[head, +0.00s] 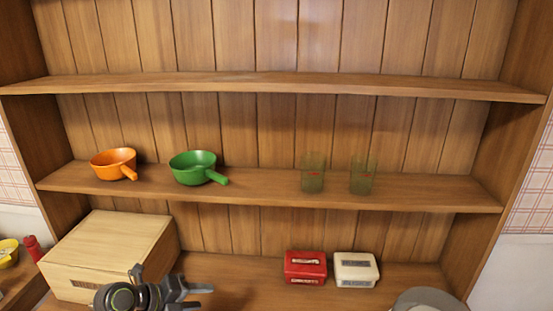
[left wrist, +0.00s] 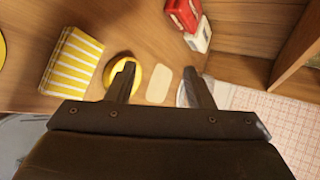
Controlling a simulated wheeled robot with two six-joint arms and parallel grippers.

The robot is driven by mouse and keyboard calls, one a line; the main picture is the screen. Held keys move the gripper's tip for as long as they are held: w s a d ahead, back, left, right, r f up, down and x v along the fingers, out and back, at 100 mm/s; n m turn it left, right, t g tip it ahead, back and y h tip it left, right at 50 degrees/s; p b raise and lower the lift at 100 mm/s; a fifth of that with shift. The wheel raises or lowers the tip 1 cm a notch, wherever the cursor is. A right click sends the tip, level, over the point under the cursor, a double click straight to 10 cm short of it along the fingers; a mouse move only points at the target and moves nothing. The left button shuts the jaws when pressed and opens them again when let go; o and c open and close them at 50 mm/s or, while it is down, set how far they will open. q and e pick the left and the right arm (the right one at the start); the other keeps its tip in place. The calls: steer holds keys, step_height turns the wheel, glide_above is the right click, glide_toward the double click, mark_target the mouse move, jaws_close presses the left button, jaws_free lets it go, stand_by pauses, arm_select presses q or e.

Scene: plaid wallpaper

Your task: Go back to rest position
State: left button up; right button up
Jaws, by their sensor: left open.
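My left gripper (head: 168,284) is at the bottom left of the head view, in front of the wooden box. In the left wrist view its two fingers (left wrist: 158,78) are spread apart with nothing held between them. Past the fingertips lie a round yellow item (left wrist: 152,82), partly hidden by the left finger, and a flat beige piece (left wrist: 159,86). My right gripper does not show.
A wooden cabinet holds an orange pan (head: 113,163), a green pan (head: 193,167) and two green glasses (head: 313,178) on its middle shelf. Below are a wooden box (head: 110,255), a red case (head: 305,268) and a white case (head: 356,269). A striped cloth (left wrist: 70,62) lies left.

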arm_select(q)
step_height(320, 180, up, 10)
steer(key=s+n+t+h, duration=0.2)
steer(key=n+t+h, duration=0.15)
steer(key=t, duration=0.45)
steer(key=s+a+r+n+t+y, duration=0.2)
steer(key=a+r+n+t+y, duration=0.2)
steer(key=a+n+t+y, duration=0.45)
steer(key=s+a+f+n+g+y, duration=0.9)
steer(key=s+f+n+g+y, duration=0.15)
steer(key=n, duration=0.75)
steer(key=s+d+f+n+g+h, duration=0.1)
steer(key=s+d+f+g+h, duration=0.3)
steer(key=s, duration=0.5)
steer(key=s+d+f+g+h, duration=0.1)
steer(key=s+d+f+g, duration=0.2)
steer(key=s+f+g, duration=0.5)
step_height(320, 180, down, 28)
steer(key=s+a+t+b, duration=0.1)
steer(key=a+b, duration=0.1)
steer(key=b, duration=0.3)
steer(key=s+f+b, duration=0.2)
steer(key=s+f, duration=0.5)
steer(key=f, duration=0.3)
steer(key=s+d+f+b, duration=0.1)
steer(key=s+f, duration=0.7)
steer(key=f, duration=0.2)
steer(key=shift+s+d+f+g+h+b, duration=0.15)
steer(key=shift+d+g+h+b, duration=0.05)
steer(key=shift+g+h+b, duration=0.25)
